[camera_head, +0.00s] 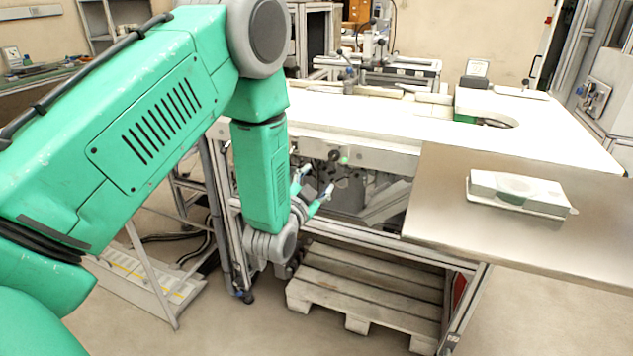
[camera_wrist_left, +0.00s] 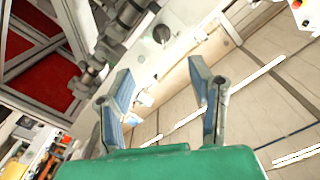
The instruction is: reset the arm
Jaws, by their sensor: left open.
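My left arm, green with grey joints, reaches in from the left in the head view and bends down in front of the white workbench (camera_head: 380,115). My left gripper (camera_head: 317,188) is beside the bench's front frame, below the level of its top. In the left wrist view the two fingers of the left gripper (camera_wrist_left: 165,95) stand wide apart with nothing between them. My right gripper does not show in either view.
A white box-like stack (camera_head: 517,188) lies in a shallow tray on the grey metal table (camera_head: 440,215) at the right. A wooden pallet (camera_head: 365,285) lies on the floor under the bench. A metal stand (camera_head: 150,275) is left of the bench. Equipment stands at the back.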

